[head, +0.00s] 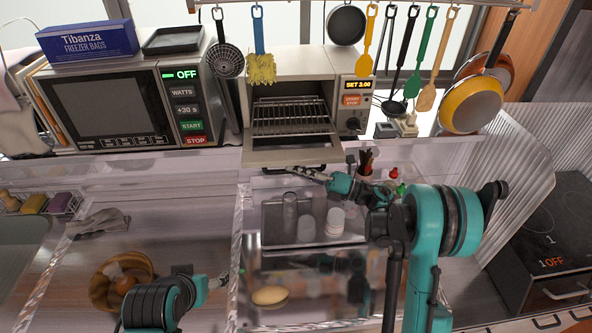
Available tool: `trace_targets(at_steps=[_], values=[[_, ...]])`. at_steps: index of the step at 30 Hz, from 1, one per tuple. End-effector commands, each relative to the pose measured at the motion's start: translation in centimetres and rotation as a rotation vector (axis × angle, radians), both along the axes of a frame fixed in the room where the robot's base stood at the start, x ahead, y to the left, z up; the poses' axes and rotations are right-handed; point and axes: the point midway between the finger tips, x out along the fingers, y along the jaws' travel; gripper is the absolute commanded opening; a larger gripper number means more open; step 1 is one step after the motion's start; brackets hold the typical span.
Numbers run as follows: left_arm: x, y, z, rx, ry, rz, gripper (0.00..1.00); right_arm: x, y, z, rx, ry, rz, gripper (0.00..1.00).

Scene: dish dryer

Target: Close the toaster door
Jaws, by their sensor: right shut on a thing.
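The toaster oven (296,85) stands at the back centre, with a wire rack (291,116) showing inside. Its door (275,155) is folded down and open, leaning out over the edge of the shelf. My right gripper (300,173) reaches in from the right to the door's lower front edge. It is shut on the door's handle (270,171), which its fingers partly cover. My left gripper (223,281) is low in the view, beside the wooden bowl and away from the toaster. It is too small to tell whether it is open.
A microwave (120,108) stands left of the toaster. Utensils and a yellow pan (471,105) hang from a rail above. Below the door, a tray (270,222) holds glasses and a white jar (335,221). A wooden bowl (108,272) is at lower left.

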Motion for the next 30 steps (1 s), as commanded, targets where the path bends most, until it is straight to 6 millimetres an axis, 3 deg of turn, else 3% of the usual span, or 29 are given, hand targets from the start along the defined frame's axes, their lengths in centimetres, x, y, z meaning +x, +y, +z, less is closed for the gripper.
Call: trace_targets(at_steps=[8, 17, 30], values=[[0.0, 0.0, 2.1, 0.000, 0.000, 0.000, 0.72, -0.6, 0.0, 2.6, -0.001, 0.143, -0.002, 0.00], [0.0, 0.0, 5.6, 0.000, 0.000, 0.000, 0.72, -0.9, 0.0, 6.8, -0.001, 0.416, -0.001, 0.00], [0.0, 0.0, 10.7, 0.000, 0.000, 0.000, 0.72, 0.9, 0.0, 12.7, 0.000, 0.834, 0.000, 0.00]])
